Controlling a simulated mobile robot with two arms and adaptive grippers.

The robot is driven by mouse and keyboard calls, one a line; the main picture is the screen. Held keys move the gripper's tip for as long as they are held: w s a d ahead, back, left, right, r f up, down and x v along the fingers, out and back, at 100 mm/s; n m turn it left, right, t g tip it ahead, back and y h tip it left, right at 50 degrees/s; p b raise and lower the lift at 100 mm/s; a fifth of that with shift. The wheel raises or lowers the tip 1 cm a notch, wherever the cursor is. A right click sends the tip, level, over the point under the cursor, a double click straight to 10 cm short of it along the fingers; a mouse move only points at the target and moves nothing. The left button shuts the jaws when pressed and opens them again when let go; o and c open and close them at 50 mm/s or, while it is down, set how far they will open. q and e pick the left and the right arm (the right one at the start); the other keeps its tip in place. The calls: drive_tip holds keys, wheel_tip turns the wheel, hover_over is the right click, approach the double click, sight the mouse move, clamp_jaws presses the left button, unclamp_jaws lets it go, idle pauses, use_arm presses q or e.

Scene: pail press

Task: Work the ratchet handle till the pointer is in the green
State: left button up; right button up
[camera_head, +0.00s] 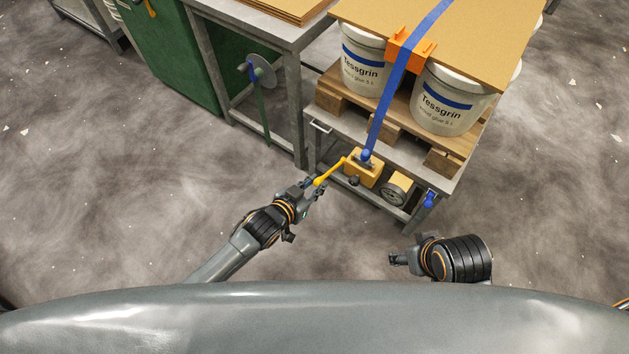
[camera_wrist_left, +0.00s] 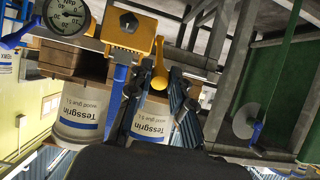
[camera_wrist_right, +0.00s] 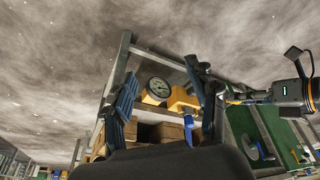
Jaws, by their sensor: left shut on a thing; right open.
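The yellow ratchet handle (camera_head: 332,171) sticks out to the left from the yellow ratchet box (camera_head: 365,172) at the table's front. My left gripper (camera_head: 314,187) is shut on its knob end, and the handle also shows between the fingers in the left wrist view (camera_wrist_left: 160,66). The round gauge (camera_head: 397,191) sits right of the ratchet.
A blue strap (camera_head: 385,113) runs over an orange corner guard (camera_head: 410,53) and a board (camera_head: 480,32) on white pails (camera_head: 449,98). These stand on a wooden pallet on the metal table. A grey bench (camera_head: 270,40) with a hanging disc stands left. The floor in front is clear.

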use_arm(q)
clamp_jaws()
unclamp_jaws()
drive_tip(key=f, duration=0.1)
drive_tip(key=f+b, duration=0.2)
drive_tip(key=shift+s+a+f, duration=0.15)
drive_tip(key=shift+s+a, duration=0.2)
drive_tip(key=shift+s, duration=0.05)
drive_tip(key=shift+s+a+f+b, duration=0.15)
drive_tip(key=shift+f+b, duration=0.25)
drive_tip(key=shift+f, duration=0.2)
drive_tip(key=shift+s+a+f+b, duration=0.15)
drive_tip(key=shift+f+b, duration=0.25)
drive_tip(key=shift+f, duration=0.2)
drive_tip(key=shift+s+f, duration=0.1)
drive_tip(key=shift+f, duration=0.15)
clamp_jaws()
use_arm(e)
drive_tip(key=shift+w+a+r+t+y, duration=0.15)
drive_tip(key=shift+w+a+r+t, duration=0.1)
drive_tip(key=shift+w+t, duration=0.45)
drive_tip(key=shift+w+a+r+t+y, duration=0.1)
drive_tip(key=shift+w+a+r+t, duration=0.25)
drive_tip(key=shift+w, duration=0.55)
drive_tip(key=shift+w+a+r+t+y, duration=0.2)
drive_tip(key=shift+w+t, duration=0.35)
drive_tip(key=shift+w, duration=0.25)
